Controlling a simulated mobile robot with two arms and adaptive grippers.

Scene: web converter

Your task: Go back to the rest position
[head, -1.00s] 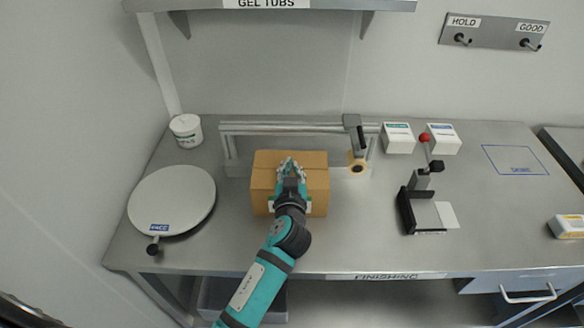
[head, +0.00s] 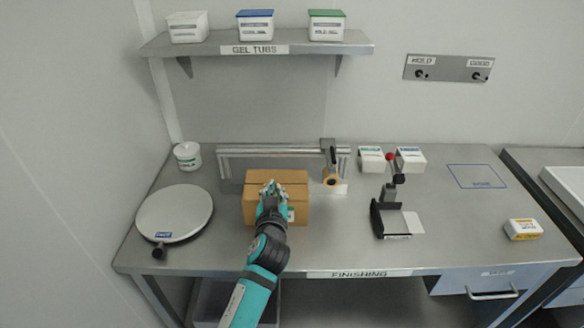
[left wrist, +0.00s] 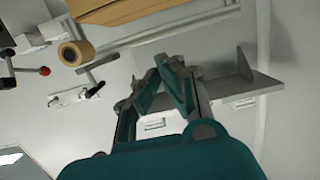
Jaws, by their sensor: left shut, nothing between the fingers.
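My left gripper (head: 270,188) is in front of and over the cardboard box (head: 293,182) on the finishing table in the head view. In the left wrist view the fingers of the left gripper (left wrist: 166,66) come together at the tips with nothing between them. The box also shows at the top of that view (left wrist: 130,10), apart from the fingers. My left arm hides part of the box's front. My right gripper is not in view.
The steel table (head: 330,240) holds a round turntable (head: 175,213), a white tub (head: 187,155), a tape roll (head: 331,180) on a rail, a black stand with a red knob (head: 391,215) and a yellow-white box (head: 523,229). A shelf (head: 300,47) with tubs hangs above.

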